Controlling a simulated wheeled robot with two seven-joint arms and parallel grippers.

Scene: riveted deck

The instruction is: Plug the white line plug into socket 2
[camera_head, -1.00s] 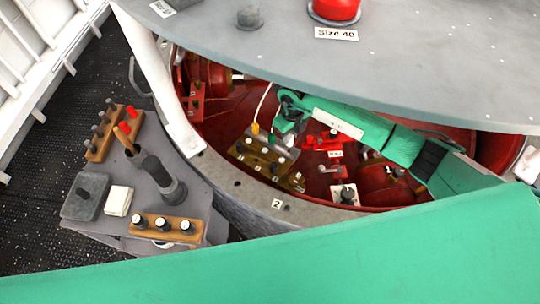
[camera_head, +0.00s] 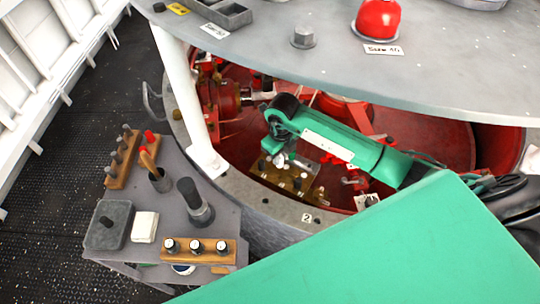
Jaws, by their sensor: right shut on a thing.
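My right gripper (camera_head: 280,160) reaches in from the right on its green arm, over a brass block (camera_head: 318,194) inside the red well. It is shut, apparently on the white line plug. The plug is mostly hidden by the hand, and its white line cannot be made out. The brass block carries several small knobs or sockets, and the fingertips are at its far left part. I cannot tell whether the plug touches the block or which socket is socket 2. My left gripper is not in view.
A pale rim with a "2" label (camera_head: 307,217) borders the well. A grey overhead shelf (camera_head: 440,75) bears a red dome (camera_head: 377,18). At left, a grey side table (camera_head: 185,215) holds a wooden block with knobs (camera_head: 215,248) and a white pad (camera_head: 145,226). A white post (camera_head: 190,100) stands between.

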